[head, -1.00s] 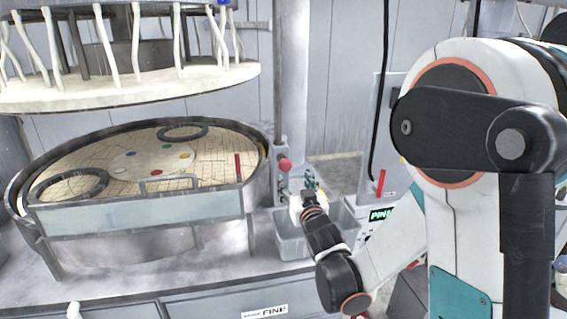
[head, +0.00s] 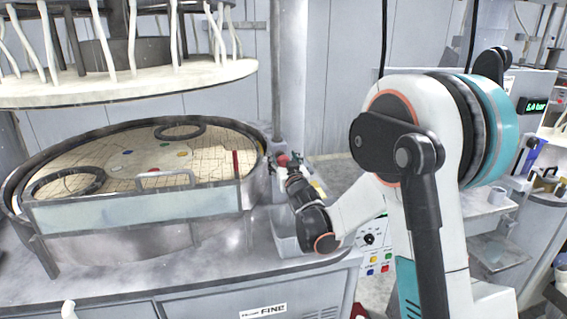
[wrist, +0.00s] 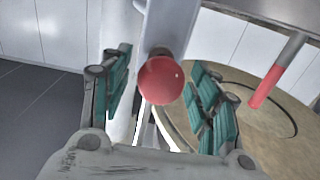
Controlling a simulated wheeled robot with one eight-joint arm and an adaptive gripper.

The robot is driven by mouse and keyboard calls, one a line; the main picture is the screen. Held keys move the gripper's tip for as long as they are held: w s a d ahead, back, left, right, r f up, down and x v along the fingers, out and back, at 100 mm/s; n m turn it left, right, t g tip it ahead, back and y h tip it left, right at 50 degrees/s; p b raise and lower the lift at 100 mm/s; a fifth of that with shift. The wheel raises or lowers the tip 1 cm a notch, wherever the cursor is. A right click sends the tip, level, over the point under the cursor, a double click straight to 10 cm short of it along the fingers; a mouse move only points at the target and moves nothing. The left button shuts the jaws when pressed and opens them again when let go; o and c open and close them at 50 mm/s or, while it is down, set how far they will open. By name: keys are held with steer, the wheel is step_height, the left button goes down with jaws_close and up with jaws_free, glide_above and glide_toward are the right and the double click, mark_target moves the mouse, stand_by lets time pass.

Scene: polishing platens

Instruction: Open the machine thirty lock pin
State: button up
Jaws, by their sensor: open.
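A round red knob (wrist: 160,80), which looks like the lock pin's handle, sits on a grey bracket (wrist: 172,22) beside the round polishing machine. In the wrist view it lies between the two teal-padded fingers of my gripper (wrist: 161,74), with a gap on both sides. The gripper is open and holds nothing. In the head view my gripper (head: 283,163) is at the post right of the platen, and it largely covers the knob there. The pin behind the knob is hidden.
The platen (head: 112,175) with its rim and clear front guard (head: 130,213) is left of my gripper. A red-ended bar (wrist: 268,86) stands close to the right finger. A grey bin (head: 285,240) is below my arm. The upper plate (head: 130,88) with hoses hangs above.

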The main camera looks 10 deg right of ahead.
jaws_close()
steer(key=shift+s+f+b, duration=0.1)
steer(key=shift+s+b, duration=0.25)
steer(key=shift+s, duration=2.3)
steer(key=shift+c, duration=2.3)
jaws_free()
steer(key=o, duration=0.5)
steer(key=shift+s, duration=0.15)
steer(key=shift+c, duration=0.2)
steer(key=s, duration=1.2)
